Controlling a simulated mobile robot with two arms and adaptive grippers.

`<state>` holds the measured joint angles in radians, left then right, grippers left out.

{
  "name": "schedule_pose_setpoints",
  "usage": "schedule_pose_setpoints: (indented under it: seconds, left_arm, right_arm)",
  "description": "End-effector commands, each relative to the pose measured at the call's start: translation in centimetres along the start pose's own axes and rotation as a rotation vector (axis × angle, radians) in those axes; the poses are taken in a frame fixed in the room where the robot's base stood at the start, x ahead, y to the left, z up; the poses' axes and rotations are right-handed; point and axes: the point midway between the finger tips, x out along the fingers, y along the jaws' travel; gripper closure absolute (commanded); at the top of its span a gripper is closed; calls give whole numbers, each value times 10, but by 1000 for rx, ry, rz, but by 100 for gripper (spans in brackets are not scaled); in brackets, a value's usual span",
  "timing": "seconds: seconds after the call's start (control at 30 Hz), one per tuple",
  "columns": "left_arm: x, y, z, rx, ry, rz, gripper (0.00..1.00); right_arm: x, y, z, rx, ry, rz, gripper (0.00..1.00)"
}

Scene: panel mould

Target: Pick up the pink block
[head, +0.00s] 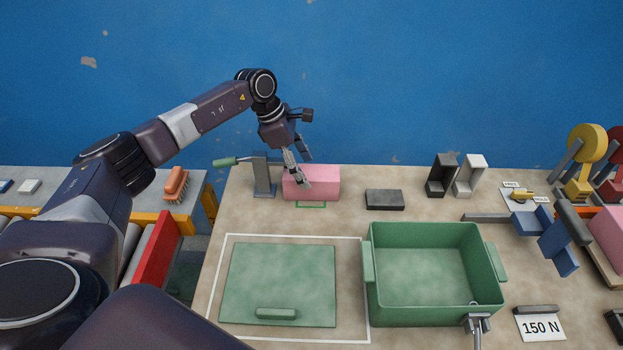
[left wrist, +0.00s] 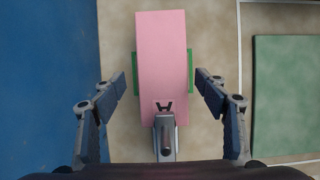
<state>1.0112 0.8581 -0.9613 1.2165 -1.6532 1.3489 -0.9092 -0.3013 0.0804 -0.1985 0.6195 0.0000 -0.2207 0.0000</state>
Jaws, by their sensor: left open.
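The pink block (head: 325,180) lies on the bench near its back edge, beside a grey stand with a green handle. My left gripper (head: 305,172) is open just above the block. In the left wrist view the pink block (left wrist: 162,60) runs lengthwise between the open fingers of my left gripper (left wrist: 161,87), with a gap on each side. Green marking (left wrist: 191,72) shows on the bench at both sides of the block. I cannot tell how far the fingertips are above the bench. My right gripper is not in view.
The grey stand (head: 264,176) is close to the block's left end. A dark block (head: 384,199) lies to the right. A green bin (head: 435,315) and a green lid-like panel (head: 278,275) are in front. Black and white holders (head: 441,176) stand further right. A blue wall is behind.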

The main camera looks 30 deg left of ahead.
Motion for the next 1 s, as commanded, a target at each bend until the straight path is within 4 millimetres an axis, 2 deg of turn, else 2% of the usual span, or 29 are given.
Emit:
schedule_pose_setpoints:
  seconds: [0.17, 0.3, 0.6, 1.0]
  left_arm:
    - [23, -6, 2, -1, 1, -4, 33]
    - [43, -5, 1, -2, 1, -1, 33]
    - [50, -5, 1, 0, 0, 0, 33]
    - [49, -5, 1, 0, 0, 1, 76]
  right_arm:
    - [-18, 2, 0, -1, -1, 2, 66]
    - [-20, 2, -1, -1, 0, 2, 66]
    - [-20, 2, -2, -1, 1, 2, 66]
    - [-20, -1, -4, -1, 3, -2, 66]
